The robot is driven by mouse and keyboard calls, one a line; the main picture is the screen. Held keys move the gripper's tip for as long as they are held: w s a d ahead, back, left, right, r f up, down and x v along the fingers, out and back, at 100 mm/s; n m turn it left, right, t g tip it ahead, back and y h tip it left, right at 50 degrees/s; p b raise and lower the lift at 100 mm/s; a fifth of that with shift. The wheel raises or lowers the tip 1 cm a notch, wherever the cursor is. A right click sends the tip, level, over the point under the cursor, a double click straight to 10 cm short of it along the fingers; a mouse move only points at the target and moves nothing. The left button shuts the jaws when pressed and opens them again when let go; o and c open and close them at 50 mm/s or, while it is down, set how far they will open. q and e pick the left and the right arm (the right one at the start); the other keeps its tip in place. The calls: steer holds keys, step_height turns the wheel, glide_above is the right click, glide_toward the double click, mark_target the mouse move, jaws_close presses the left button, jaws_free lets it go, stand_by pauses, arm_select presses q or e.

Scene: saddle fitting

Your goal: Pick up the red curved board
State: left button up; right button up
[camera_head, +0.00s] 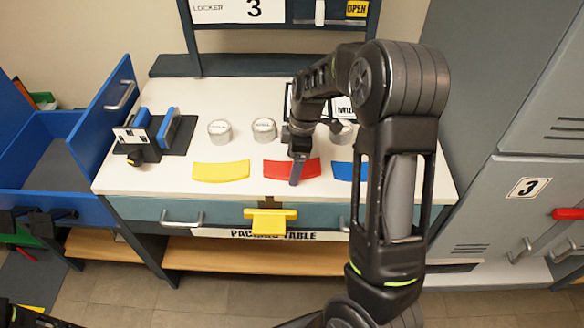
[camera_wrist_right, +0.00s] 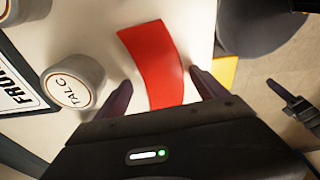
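The red curved board (camera_head: 272,168) lies flat on the white table top between a yellow board and a blue board. It also shows in the right wrist view (camera_wrist_right: 153,60). My right gripper (camera_head: 294,180) is over the board's right part in the head view. In the right wrist view, its two fingers (camera_wrist_right: 161,75) are apart on either side of the board, with a visible gap on the left. Its palm hides the board's near end. A dark two-pronged shape (camera_wrist_right: 297,105) at that view's right edge may be my left gripper; its opening is unclear.
The yellow board (camera_head: 221,171) lies left and the blue board (camera_head: 344,171) right, partly behind my arm. Round canisters (camera_head: 264,129) stand behind, one marked TALC (camera_wrist_right: 72,83). A black-and-blue fixture (camera_head: 160,132) stands at the table's left. A yellow drawer tag (camera_head: 268,220) is at the front.

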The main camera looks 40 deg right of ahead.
steer(key=c, duration=1.3)
steer(key=shift+r, duration=0.1)
step_height(320, 180, up, 10)
steer(key=shift+f+b, duration=0.1)
steer(key=shift+b, duration=0.3)
